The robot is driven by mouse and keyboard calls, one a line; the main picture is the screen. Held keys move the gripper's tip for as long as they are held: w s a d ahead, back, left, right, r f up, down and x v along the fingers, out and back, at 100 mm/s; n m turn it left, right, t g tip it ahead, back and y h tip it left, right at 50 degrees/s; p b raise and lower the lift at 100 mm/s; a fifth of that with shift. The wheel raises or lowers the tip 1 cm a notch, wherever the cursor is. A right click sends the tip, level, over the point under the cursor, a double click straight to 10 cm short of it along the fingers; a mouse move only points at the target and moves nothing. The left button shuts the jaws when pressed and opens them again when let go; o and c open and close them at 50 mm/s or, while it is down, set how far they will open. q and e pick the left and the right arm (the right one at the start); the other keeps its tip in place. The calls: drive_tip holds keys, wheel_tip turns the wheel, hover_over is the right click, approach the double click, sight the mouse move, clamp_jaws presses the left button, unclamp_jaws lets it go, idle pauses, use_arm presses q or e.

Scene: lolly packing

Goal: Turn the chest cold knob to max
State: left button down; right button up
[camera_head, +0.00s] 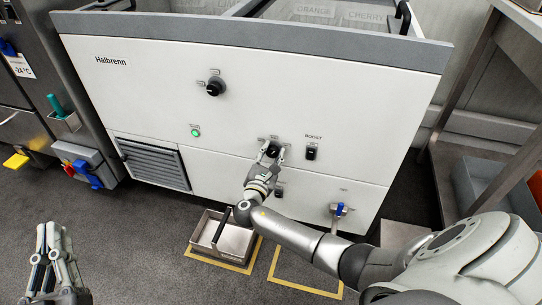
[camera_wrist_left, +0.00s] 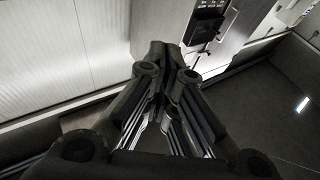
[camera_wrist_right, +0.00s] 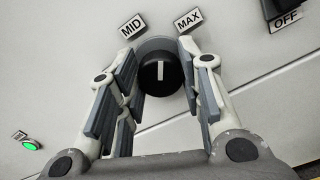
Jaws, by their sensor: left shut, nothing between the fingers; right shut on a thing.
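The black knob (camera_head: 273,149) gripped on the white chest front shows close up in the right wrist view (camera_wrist_right: 160,74), below the MID (camera_wrist_right: 131,26) and MAX (camera_wrist_right: 188,20) labels. Its white mark points up in that view, between these two labels. My right gripper (camera_head: 270,158) has its fingers on either side of the knob and is shut on it; its fingers (camera_wrist_right: 160,95) also show in the right wrist view. My left gripper (camera_head: 50,240) is shut and empty, low at the left, away from the chest.
Another black knob (camera_head: 214,87) sits higher on the chest, above a green light (camera_head: 195,132). The BOOST switch (camera_head: 311,153) is close right of the gripped knob. A metal tray (camera_head: 222,238) stands on the floor below. A blue-handled tap (camera_head: 339,209) sits lower right.

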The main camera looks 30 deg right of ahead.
drive_tip(key=m+b, duration=0.1)
drive_tip(key=m, duration=0.3)
drive_tip(key=shift+f, duration=0.1)
use_arm(q)
drive_tip(key=s+r+t+h, duration=0.2)
drive_tip(key=s+r+t, duration=0.2)
drive_tip(key=r, duration=0.3)
drive_tip(key=shift+s+r+t+b, duration=0.25)
drive_tip(key=shift+s+t+b, duration=0.15)
drive_tip(key=shift+t, duration=0.3)
use_arm(e)
drive_tip(key=shift+m, duration=0.7)
use_arm(q)
drive_tip(key=shift+a, duration=0.1)
use_arm(e)
drive_tip(key=o, duration=1)
drive_tip(key=v, duration=1.2)
